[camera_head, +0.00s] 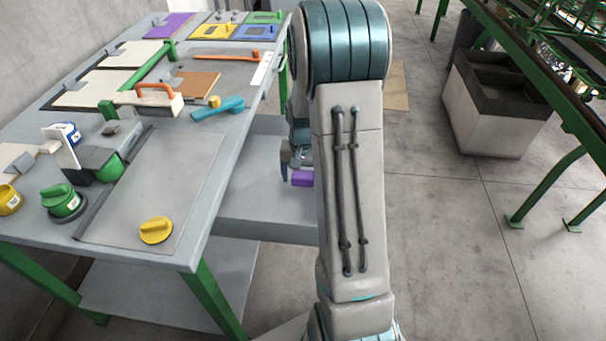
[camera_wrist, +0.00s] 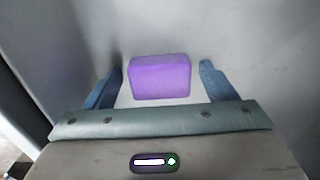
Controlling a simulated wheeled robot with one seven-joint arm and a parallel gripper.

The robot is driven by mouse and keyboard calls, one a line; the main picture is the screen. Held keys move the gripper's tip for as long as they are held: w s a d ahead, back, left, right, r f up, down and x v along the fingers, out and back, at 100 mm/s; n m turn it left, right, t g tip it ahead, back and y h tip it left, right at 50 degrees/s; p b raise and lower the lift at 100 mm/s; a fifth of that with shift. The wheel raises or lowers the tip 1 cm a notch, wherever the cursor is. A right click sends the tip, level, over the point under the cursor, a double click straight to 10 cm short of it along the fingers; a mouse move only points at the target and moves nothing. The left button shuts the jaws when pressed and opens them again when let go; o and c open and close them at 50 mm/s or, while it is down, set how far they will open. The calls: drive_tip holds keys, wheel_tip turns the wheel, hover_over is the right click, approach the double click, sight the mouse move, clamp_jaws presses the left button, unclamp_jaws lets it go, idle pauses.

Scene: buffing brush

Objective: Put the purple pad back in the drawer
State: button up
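The purple pad (camera_wrist: 160,77) is a small block with rounded edges. In the wrist view it lies on a pale grey surface between the two fingers of my gripper (camera_wrist: 160,85), with a clear gap on each side. My gripper is open and the fingers do not touch the pad. In the head view the purple pad (camera_head: 302,178) shows just beneath my gripper (camera_head: 297,165), partly hidden by my arm. The grey drawer (camera_head: 268,222) is pulled out under the table's right side, and the pad is inside its outline.
A grey bin (camera_head: 505,105) stands on the floor at right. Open floor lies between.

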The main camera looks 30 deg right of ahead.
sight(303, 175)
wheel_tip(303, 175, up, 11)
drive_tip(key=p, duration=0.2)
drive_tip(key=s+a+r+n+t, duration=0.1)
drive_tip(key=s+a+r+n, duration=0.2)
drive_tip(key=s+a, duration=0.4)
drive_tip(key=s+a+r+n+t, duration=0.1)
drive_tip(key=s+a+r+n, duration=0.2)
drive_tip(key=s+a, duration=0.4)
drive_tip(key=s, duration=0.4)
drive_tip(key=shift+s+a+r+n, duration=0.2)
drive_tip(key=shift+s+r+n, duration=0.1)
drive_tip(key=shift+s+n, duration=0.1)
drive_tip(key=shift+c, duration=0.3)
